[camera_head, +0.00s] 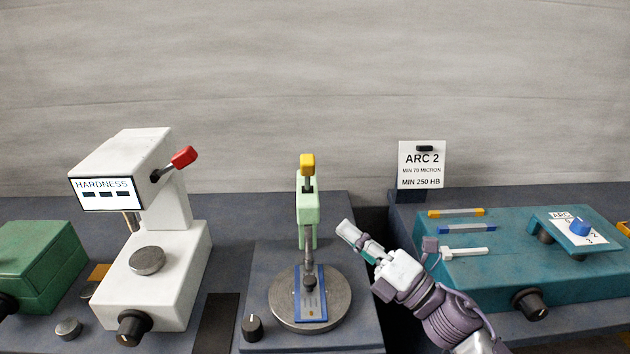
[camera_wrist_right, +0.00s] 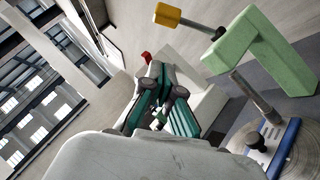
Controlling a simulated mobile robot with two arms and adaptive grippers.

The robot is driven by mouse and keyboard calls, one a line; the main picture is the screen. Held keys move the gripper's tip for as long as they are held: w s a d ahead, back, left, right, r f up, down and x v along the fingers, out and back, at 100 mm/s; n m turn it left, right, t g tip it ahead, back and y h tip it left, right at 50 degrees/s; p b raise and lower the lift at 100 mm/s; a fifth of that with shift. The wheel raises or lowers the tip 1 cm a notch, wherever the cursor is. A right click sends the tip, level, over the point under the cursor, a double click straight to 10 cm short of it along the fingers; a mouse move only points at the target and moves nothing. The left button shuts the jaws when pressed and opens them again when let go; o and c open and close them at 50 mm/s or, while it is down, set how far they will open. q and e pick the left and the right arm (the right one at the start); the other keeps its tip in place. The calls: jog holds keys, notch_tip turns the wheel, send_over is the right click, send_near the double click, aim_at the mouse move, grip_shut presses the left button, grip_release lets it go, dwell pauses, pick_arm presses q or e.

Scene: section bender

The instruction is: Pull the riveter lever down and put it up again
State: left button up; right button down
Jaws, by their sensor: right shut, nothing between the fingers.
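The riveter (camera_head: 308,215) is a pale green frame in the middle of the head view, with a vertical metal ram above a round steel plate (camera_head: 340,300). Its lever has a yellow handle (camera_head: 307,163) that points up. In the right wrist view the yellow handle (camera_wrist_right: 168,15) is at the top and the green frame (camera_wrist_right: 258,50) at the upper right. My right gripper (camera_head: 346,230) is shut and empty, to the right of the riveter and lower than the handle, apart from it. Its fingers also show in the right wrist view (camera_wrist_right: 165,85). My left gripper is out of view.
A white hardness tester (camera_head: 155,265) with a red-tipped lever (camera_head: 184,157) stands to the left. A teal machine (camera_head: 520,270) stands to the right, with an ARC 2 sign (camera_head: 422,165) behind it. A blue plate (camera_head: 312,300) lies on the steel disc under the ram.

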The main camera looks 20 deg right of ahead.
aim_at(302, 172)
pick_arm(q)
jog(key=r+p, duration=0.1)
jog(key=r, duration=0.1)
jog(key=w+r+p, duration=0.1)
jog(key=p, duration=0.1)
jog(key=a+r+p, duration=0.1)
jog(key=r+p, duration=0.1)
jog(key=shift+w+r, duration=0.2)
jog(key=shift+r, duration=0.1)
pick_arm(e)
jog(key=w+a+r, duration=0.3)
jog(key=w+r, duration=0.2)
jog(key=w, duration=0.4)
jog(key=shift+w, duration=0.35)
jog(key=shift+a, duration=0.1)
